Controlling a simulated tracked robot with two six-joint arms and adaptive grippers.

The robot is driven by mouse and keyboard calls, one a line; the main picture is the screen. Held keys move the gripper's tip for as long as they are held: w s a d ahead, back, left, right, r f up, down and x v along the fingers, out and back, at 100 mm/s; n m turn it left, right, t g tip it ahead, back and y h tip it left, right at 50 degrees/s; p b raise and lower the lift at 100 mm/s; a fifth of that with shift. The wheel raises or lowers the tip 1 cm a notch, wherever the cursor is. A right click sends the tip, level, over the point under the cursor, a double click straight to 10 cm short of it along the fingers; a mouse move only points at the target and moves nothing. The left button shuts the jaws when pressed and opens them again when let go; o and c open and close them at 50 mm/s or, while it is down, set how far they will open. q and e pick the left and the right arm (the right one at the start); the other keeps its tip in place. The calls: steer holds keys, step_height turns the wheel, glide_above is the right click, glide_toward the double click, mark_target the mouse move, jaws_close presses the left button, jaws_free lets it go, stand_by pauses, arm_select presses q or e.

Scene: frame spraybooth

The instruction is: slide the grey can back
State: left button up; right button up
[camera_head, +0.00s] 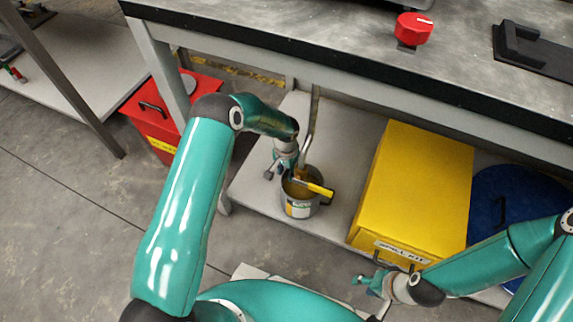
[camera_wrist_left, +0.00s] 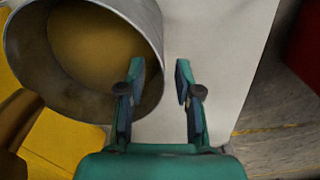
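The grey can (camera_head: 299,203) stands on the lower shelf under the bench, with a pale label on its side and yellowish contents. A yellow-handled tool (camera_head: 314,187) lies across its top. My left gripper (camera_head: 285,165) is at the can's far left rim. In the left wrist view the can (camera_wrist_left: 148,20) fills the upper left. There my left gripper (camera_wrist_left: 160,72) is open: one finger overlaps the can's mouth, the other shows over the shelf beside it. Contact with the wall is unclear. My right gripper (camera_head: 366,282) is low, in front of the yellow box; its finger opening is unclear.
The yellow box (camera_head: 425,180) stands right of the can on the shelf (camera_head: 260,190), with a blue round container (camera_head: 510,205) beyond it. A red bin (camera_head: 150,125) stands at left. The bench top (camera_head: 330,35) overhangs the shelf. Shelf space behind the can looks clear.

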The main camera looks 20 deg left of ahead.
mark_target(286, 178)
arm_select(q)
steer(key=shift+f+b, duration=0.45)
steer(key=shift+f, duration=1.6)
jaws_close()
